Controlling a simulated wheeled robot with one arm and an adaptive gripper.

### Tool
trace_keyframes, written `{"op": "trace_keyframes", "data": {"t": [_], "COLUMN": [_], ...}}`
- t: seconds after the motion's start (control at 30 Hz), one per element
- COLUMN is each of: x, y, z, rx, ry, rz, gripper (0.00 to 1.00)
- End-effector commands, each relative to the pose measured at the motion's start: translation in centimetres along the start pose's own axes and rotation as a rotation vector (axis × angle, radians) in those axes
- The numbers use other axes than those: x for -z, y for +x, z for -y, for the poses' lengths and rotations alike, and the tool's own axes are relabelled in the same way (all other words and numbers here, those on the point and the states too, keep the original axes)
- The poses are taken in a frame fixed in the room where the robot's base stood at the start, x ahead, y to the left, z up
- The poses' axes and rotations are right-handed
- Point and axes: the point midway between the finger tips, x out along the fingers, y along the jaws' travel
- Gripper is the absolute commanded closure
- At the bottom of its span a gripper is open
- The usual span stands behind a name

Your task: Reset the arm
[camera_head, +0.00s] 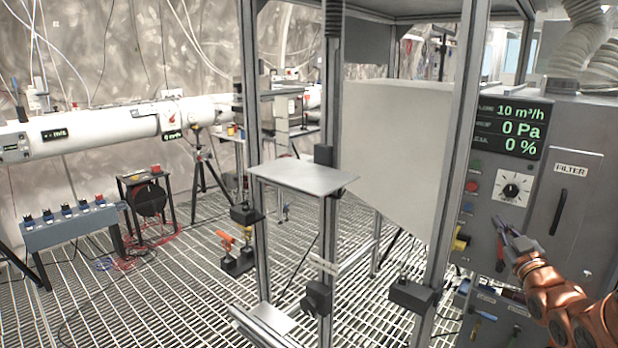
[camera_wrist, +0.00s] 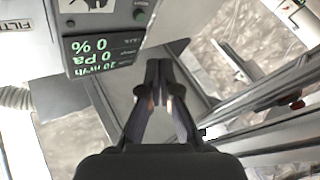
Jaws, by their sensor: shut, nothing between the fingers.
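My copper-coloured arm (camera_head: 560,300) reaches in from the lower right in the head view. My gripper (camera_head: 502,226) is at its end, in front of the grey control cabinet (camera_head: 545,235), near the white dial (camera_head: 513,189). In the wrist view my gripper (camera_wrist: 158,68) points up the picture with its fingertips together and nothing between them. The display (camera_head: 510,129) reads 10 m³/h, 0 Pa and 0 %. It also shows upside down in the wrist view (camera_wrist: 105,52). I cannot tell whether the gripper touches the cabinet.
A metal frame (camera_head: 455,150) with a pale panel (camera_head: 395,150) stands left of the cabinet. A small metal shelf (camera_head: 303,177) juts from the frame. The filter door (camera_head: 565,200) is at the right. A white tube (camera_head: 90,135) and a blue-grey bench (camera_head: 75,225) stand far left. Grating floor (camera_head: 190,290) is open.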

Motion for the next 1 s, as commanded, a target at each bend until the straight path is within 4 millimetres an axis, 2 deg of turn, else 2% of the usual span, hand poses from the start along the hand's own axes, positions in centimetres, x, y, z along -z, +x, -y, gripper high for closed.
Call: {"op": "trace_keyframes", "data": {"t": [0.1,0.3,0.57,0.77,1.0], "x": [0.4,0.4,0.5,0.8,1.9], "y": [0.6,0.9,-0.1,-3.1,-9.2], "z": [1.5,2.7,4.8,7.3,10.6], "rx": [0.026,0.049,0.085,0.119,0.161], "ry": [0.006,0.010,0.027,0.060,0.114], "rz": [0.042,0.140,0.360,0.604,0.893], "gripper": [1.00,1.00,1.00,1.00,1.00]}}
